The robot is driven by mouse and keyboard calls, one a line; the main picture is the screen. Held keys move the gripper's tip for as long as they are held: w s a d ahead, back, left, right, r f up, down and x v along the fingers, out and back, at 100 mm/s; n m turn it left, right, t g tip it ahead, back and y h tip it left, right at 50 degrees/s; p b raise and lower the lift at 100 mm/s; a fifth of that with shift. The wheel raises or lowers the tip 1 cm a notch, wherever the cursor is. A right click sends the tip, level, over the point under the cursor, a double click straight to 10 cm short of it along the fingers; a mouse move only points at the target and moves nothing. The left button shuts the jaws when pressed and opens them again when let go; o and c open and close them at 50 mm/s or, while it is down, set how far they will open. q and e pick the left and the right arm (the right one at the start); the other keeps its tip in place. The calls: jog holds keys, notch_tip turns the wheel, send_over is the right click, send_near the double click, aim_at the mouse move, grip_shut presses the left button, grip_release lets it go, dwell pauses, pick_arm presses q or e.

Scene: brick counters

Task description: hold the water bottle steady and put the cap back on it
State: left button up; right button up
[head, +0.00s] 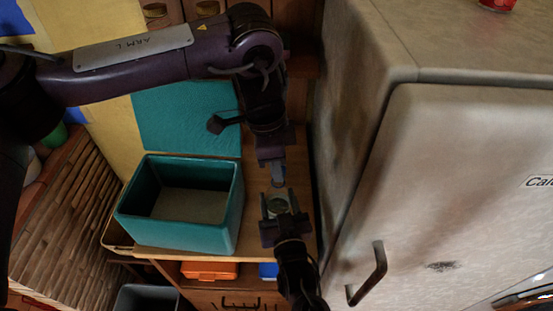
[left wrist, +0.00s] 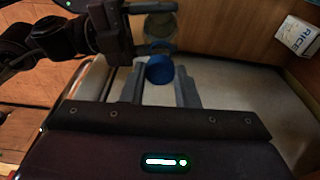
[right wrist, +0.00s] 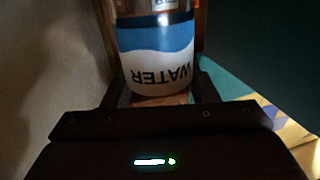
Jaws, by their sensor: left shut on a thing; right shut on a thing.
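My left gripper (head: 275,178) comes down from above on the counter's right part. In the left wrist view it is shut on a round blue cap (left wrist: 160,70). My right gripper (head: 278,204) reaches up from below and is shut on the water bottle (head: 278,205). The right wrist view shows the bottle's blue and white label (right wrist: 158,65) reading WATER between the fingers. In the left wrist view the bottle (left wrist: 160,28) stands just beyond the cap, by my right gripper (left wrist: 122,30). I cannot tell whether cap and bottle touch; the cap is not clear in the head view.
A teal open box (head: 240,205) stands on the wooden counter to the left of the grippers. A teal mat (head: 185,125) lies behind it. A large pale fridge-like cabinet (head: 450,170) closes off the right side. A small RICE box (left wrist: 298,36) shows in the left wrist view.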

pick_arm(q)
jog(key=shift+f, duration=0.6)
jog(key=shift+f, duration=0.55)
jog(key=m, duration=0.5)
jog(key=shift+w+m+g, duration=0.1)
jog(key=shift+m+g, duration=0.3)
jog(key=m, duration=0.4)
jog(key=shift+w+y, duration=0.1)
jog(key=shift+y, duration=0.3)
jog(key=m, duration=0.6)
jog(key=shift+d+g+y, duration=0.15)
jog(key=shift+g+y, duration=0.25)
jog(key=m, duration=0.4)
jog(key=shift+m+y, duration=0.3)
jog(key=shift+m, duration=0.1)
jog(key=m, duration=0.4)
jog(key=shift+d+m+y, duration=0.15)
jog(key=shift+m+y, duration=0.15)
jog(key=m, duration=0.5)
jog(key=shift+t+y, duration=0.3)
jog(key=shift+t, duration=0.1)
